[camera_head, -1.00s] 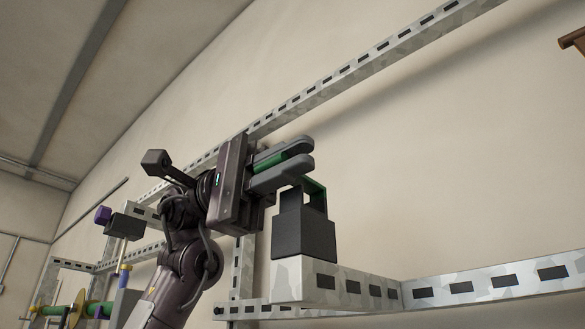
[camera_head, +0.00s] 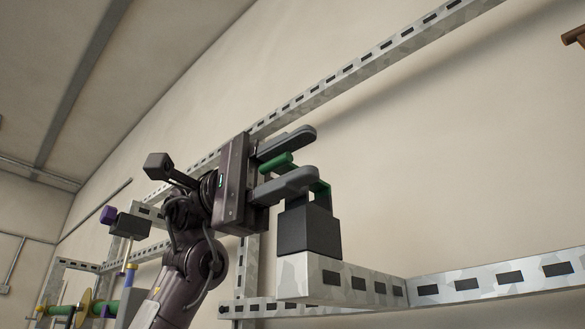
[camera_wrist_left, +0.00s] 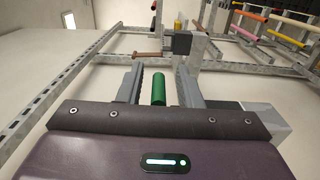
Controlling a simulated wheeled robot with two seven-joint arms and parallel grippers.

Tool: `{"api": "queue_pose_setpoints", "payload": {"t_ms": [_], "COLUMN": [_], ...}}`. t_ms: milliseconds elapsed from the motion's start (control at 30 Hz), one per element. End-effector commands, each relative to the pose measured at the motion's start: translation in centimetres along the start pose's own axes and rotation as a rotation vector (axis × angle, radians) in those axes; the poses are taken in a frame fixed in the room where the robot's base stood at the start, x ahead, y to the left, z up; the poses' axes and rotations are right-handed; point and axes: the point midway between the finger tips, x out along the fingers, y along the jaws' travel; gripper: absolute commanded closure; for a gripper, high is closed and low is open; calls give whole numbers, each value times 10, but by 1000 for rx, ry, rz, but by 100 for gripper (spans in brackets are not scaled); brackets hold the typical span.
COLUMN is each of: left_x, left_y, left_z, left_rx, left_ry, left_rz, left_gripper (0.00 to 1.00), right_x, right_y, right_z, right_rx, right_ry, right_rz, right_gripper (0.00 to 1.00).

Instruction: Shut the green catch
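The green catch shows as a green bar (camera_head: 276,163) between the fingers of my left gripper (camera_head: 310,155), with a green part (camera_head: 320,188) above a dark block (camera_head: 308,230). The block sits on the end of a perforated metal rail. My left gripper is open, one finger above the bar and one below, with gaps on both sides. In the left wrist view the green bar (camera_wrist_left: 158,90) stands between the two spread fingers (camera_wrist_left: 160,72). The lower finger partly hides the catch in the head view. My right gripper is not in view.
A perforated rail (camera_head: 370,67) runs behind and above the gripper along the pale wall. A lower rail (camera_head: 480,287) extends right. At the lower left are a green pipe (camera_head: 60,310) and a purple knob (camera_head: 107,214). The space to the gripper's right is clear.

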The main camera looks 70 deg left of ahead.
Motion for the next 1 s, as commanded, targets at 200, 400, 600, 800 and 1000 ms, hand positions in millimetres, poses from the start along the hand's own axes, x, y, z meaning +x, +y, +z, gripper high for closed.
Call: {"api": "queue_pose_setpoints", "payload": {"t_ms": [200,400,600,800,1000], "left_x": [-10,-44,-71,-79,-78], "left_y": [1,2,1,0,0], "left_z": [0,0,0,0,0], "left_rx": [0,-1,0,0,0], "left_ry": [0,-2,-1,0,0], "left_rz": [4,5,2,0,0], "left_gripper": [68,68,68,68,68], "right_x": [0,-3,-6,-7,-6], "right_y": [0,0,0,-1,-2], "right_z": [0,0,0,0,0], "right_rx": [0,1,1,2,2], "right_ry": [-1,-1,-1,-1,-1], "right_rz": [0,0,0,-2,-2], "right_gripper": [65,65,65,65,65]}}
